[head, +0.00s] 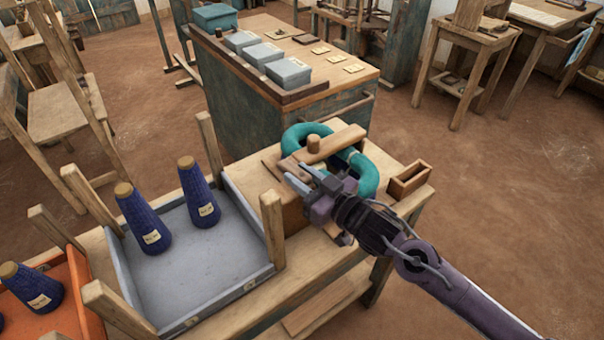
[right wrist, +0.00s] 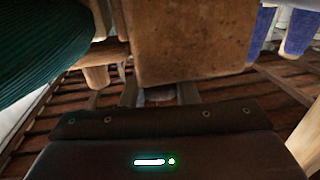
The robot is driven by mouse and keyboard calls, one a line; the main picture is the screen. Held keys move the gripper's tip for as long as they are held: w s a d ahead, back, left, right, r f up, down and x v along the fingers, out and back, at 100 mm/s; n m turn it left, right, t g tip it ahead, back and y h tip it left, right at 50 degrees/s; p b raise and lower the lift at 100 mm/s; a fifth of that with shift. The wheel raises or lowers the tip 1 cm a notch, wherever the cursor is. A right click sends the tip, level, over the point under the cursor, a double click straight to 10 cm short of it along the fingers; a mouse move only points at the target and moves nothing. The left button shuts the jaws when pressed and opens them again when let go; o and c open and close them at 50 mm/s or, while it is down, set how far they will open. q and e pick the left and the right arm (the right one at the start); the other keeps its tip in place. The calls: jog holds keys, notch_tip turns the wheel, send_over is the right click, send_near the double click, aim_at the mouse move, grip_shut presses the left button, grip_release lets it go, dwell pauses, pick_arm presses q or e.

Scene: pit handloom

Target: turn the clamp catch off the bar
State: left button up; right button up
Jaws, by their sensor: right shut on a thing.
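A wooden bar (head: 343,140) lies across a looped teal hank (head: 369,172) on the bench, with a short round peg (head: 313,144) standing near its left end. My right gripper (head: 297,177) reaches in from the lower right, at the near side of the hank and bar. Its jaws are shut on a small part, which I take as the clamp catch; the jaws largely hide it, so its angle to the bar cannot be told. In the right wrist view the gripper (right wrist: 158,94) sits below a brown wooden block (right wrist: 190,45), with teal yarn (right wrist: 50,35) at left. My left gripper is not in view.
A grey tray (head: 215,278) with two blue cones (head: 200,195) and upright corner posts stands left of the gripper. A small open wooden box (head: 408,181) sits right of the hank. A cabinet (head: 250,125) with grey boxes stands behind. Open floor lies to the right.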

jog(key=shift+w+n+g+y, duration=0.1)
jog(key=shift+n+g+y, duration=0.7)
jog(key=shift+g, duration=0.2)
jog(key=shift+n+g+y, duration=0.7)
jog(key=shift+n+g, duration=0.2)
jog(key=shift+g, duration=0.3)
jog(key=n+g+y+b, duration=0.1)
jog(key=n+g+b, duration=0.2)
jog(key=g, duration=0.1)
jog(key=shift+y, duration=0.4)
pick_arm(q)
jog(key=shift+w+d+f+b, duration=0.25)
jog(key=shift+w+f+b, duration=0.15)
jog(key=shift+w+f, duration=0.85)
pick_arm(e)
jog(key=shift+n+g, duration=0.4)
jog(key=shift+g, duration=0.4)
jog(key=o, duration=1)
